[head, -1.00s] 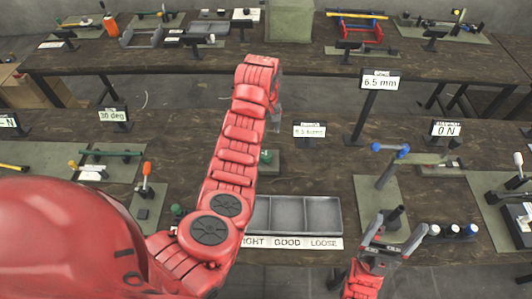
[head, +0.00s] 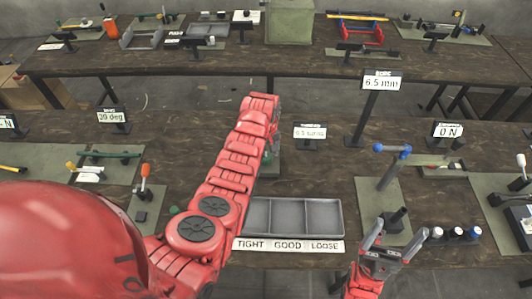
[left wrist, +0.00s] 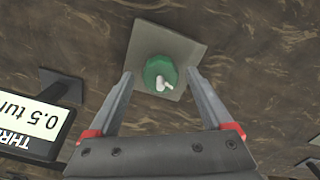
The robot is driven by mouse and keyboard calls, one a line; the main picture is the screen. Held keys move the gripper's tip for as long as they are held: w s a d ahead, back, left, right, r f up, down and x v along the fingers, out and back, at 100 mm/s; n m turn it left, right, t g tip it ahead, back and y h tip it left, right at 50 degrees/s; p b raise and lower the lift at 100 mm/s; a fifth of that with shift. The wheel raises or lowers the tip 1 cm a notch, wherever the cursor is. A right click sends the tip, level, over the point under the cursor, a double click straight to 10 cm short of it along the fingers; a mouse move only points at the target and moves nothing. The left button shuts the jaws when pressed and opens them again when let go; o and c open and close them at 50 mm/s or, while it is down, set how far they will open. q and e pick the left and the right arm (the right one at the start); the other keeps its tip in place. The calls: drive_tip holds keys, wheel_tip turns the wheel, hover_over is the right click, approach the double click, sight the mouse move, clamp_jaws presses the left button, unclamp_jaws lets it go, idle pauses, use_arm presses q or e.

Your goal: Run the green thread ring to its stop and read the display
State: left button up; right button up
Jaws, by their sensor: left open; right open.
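The green thread ring (left wrist: 160,72) sits on a small grey plate (left wrist: 182,47) on the bench, with a pale peg in its middle. In the left wrist view, the open fingers of my left gripper (left wrist: 160,76) point toward it, one on each side. I see no contact. In the head view, my red left arm partly hides the ring and plate. A small display (head: 310,132) stands to their right and seems to read 0.5 turns; it also shows in the left wrist view (left wrist: 30,125). My right gripper (head: 400,231) is open and empty at the front right.
A grey three-part tray (head: 305,217) labelled TIGHT, GOOD, LOOSE is in front of the ring. A 6.5 mm sign (head: 381,81) and a 0 N sign (head: 447,130) stand right. Blue-handled tool (head: 392,150) and several dark cylinders are near my right gripper.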

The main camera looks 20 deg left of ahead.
use_arm(q)
clamp_jaws()
drive_tip(key=shift+f+m+b, duration=0.25)
drive_tip(key=shift+m+b, duration=0.45)
drive_tip(key=shift+b, duration=0.45)
drive_tip(key=m+b, duration=0.4)
drive_tip(key=b, duration=0.1)
drive_tip(key=shift+m+b, duration=0.35)
drive_tip(key=shift+m, duration=0.25)
drive_tip(key=m, duration=0.1)
drive_tip(key=m+b, duration=0.1)
drive_tip(key=shift+s+r+m, duration=0.1)
drive_tip(key=shift+r+m, duration=0.1)
drive_tip(key=shift+m, duration=0.1)
drive_tip(key=m, duration=0.3)
drive_tip(key=shift+m, duration=0.3)
drive_tip(key=m, duration=0.3)
drive_tip(key=shift+m, duration=0.3)
